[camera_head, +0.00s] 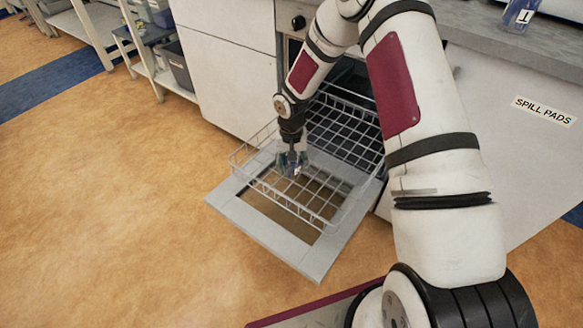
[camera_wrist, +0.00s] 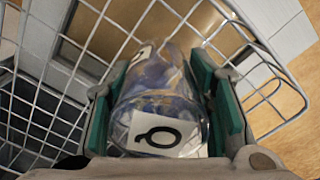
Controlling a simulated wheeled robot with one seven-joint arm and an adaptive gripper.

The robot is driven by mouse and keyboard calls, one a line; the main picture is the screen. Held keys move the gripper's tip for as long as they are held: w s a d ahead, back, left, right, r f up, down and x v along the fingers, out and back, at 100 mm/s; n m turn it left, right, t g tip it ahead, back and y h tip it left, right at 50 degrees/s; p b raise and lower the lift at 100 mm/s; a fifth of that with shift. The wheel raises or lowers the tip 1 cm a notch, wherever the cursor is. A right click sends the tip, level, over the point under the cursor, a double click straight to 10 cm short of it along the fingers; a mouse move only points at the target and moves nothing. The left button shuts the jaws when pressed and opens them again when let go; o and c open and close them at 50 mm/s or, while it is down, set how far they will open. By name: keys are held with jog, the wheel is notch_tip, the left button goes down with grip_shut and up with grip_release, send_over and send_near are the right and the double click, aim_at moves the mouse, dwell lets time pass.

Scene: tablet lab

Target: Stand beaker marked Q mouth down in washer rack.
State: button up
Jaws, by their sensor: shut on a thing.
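The beaker marked Q (camera_wrist: 160,105) is clear, with white label patches and bluish glints. In the wrist view it lies between the green pads of my gripper (camera_wrist: 165,98), which is shut on it. The head view shows my gripper (camera_head: 291,160) pointing down over the left part of the washer rack (camera_head: 345,130), with the beaker small and blurred at its tips. The rack is a wire basket pulled out of the washer, and its wires (camera_wrist: 55,95) surround the beaker in the wrist view. I cannot tell whether the beaker touches the wires, or which way its mouth faces.
The washer door (camera_head: 265,232) lies folded down beneath the rack. A beaker marked T (camera_head: 520,15) stands on the counter at the upper right. A "SPILL PADS" label (camera_head: 543,110) is on the right cabinet. Open floor lies to the left; a shelf cart (camera_head: 158,65) stands behind.

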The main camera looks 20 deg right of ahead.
jog(key=shift+f+b, duration=1.8)
jog(key=shift+f, duration=0.7)
jog(key=shift+f, duration=0.35)
jog(key=o, duration=1.2)
jog(key=shift+o, duration=0.2)
